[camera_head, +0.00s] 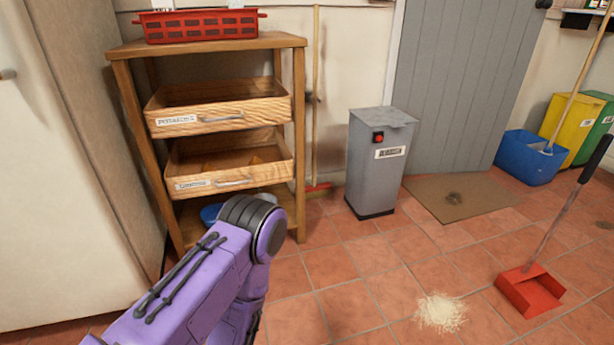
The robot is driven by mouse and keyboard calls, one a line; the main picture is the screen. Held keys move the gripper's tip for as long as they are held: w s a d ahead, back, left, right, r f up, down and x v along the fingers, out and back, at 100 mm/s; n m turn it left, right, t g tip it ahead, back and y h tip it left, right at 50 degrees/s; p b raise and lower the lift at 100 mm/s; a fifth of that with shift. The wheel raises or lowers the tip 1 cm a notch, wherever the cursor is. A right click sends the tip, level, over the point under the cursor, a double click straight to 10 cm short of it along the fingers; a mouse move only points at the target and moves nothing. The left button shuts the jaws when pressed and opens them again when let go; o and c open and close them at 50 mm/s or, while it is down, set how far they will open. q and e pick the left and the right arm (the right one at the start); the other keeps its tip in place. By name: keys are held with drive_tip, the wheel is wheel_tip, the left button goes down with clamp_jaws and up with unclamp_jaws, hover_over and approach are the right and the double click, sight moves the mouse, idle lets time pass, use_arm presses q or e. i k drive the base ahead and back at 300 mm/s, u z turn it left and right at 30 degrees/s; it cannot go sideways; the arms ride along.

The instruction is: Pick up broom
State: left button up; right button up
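A broom (316,95) with a long wooden handle stands upright against the wall, between the wooden shelf unit and the grey bin. Its red head (318,187) rests on the floor and is partly hidden by the shelf's leg. A purple arm link of mine reaches in from the bottom left, in front of the shelf's lower part. Neither of my grippers shows in this view.
The wooden shelf unit (208,46) with drawers stands left of the broom, a grey bin (380,160) right of it. A red dustpan (530,291) and a pale spilled pile (441,313) are on the tiled floor. A blue bucket (530,158) holds a mop. Floor before the bin is clear.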

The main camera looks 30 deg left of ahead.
sight(313, 191)
drive_tip(key=u, duration=0.65)
drive_tip(key=i, duration=0.6)
drive_tip(key=u, duration=0.5)
drive_tip(key=i, duration=0.75)
drive_tip(key=z, duration=0.5)
